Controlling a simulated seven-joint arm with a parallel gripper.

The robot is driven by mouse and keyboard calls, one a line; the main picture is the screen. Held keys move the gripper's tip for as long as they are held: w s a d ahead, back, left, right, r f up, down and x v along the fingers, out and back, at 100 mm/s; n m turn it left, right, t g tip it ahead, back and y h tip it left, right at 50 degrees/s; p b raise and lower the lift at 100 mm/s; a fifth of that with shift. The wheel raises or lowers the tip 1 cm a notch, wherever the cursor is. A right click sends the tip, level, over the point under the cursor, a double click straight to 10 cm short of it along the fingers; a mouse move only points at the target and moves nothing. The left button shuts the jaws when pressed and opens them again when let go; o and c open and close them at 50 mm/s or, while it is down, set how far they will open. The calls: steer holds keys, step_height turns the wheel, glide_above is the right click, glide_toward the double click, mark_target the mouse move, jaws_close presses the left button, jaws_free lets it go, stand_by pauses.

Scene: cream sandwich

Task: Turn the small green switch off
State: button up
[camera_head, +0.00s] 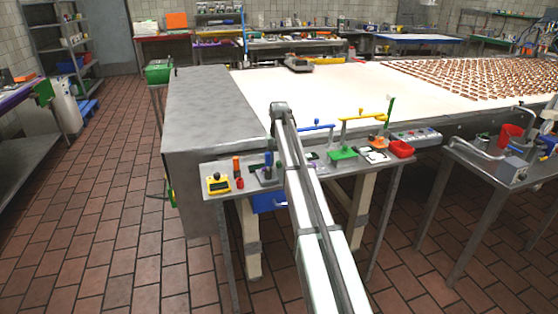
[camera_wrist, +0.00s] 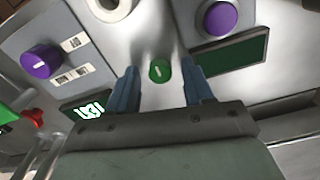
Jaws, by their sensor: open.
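The small green switch (camera_wrist: 159,70) is a round green knob with a short, pale, nearly upright mark, set on a grey metal panel in the wrist view. My gripper (camera_wrist: 162,80) is open, with one blue-grey finger at each side of the switch and a gap on both sides. The switch appears between and slightly beyond the fingertips; I see no contact. I cannot tell the remaining distance in depth. In the head view my arm reaches toward the machine's near edge, and neither the gripper's fingers nor the switch can be made out there.
In the wrist view, a purple knob (camera_wrist: 41,62) and a lit green display (camera_wrist: 90,107) lie left. A purple button (camera_wrist: 220,17) and dark green screen (camera_wrist: 235,52) lie right. In the head view, a cluttered side shelf (camera_head: 330,172) fronts the cream conveyor (camera_head: 330,92).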

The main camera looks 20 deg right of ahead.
mark_target(279, 162)
steer(key=shift+m, duration=0.3)
steer(key=m, duration=1.1)
steer(key=shift+r+m, duration=0.4)
step_height(279, 162, up, 14)
steer(key=f, duration=0.1)
steer(key=w+a+f+n+t+y, duration=0.1)
steer(key=w+a+f, duration=0.1)
steer(key=a, duration=0.7)
steer(key=w+a+f+n+t+y, duration=0.2)
steer(key=w+a, duration=0.1)
steer(key=a, duration=0.6)
steer(key=w+a+f+n+t+y, duration=0.1)
steer(key=w+a+f+t, duration=0.1)
steer(key=a, duration=0.8)
steer(key=shift+w+f+n, duration=0.3)
steer(key=shift+w+f, duration=0.3)
steer(key=shift+w, duration=0.2)
steer(key=shift+a, duration=0.1)
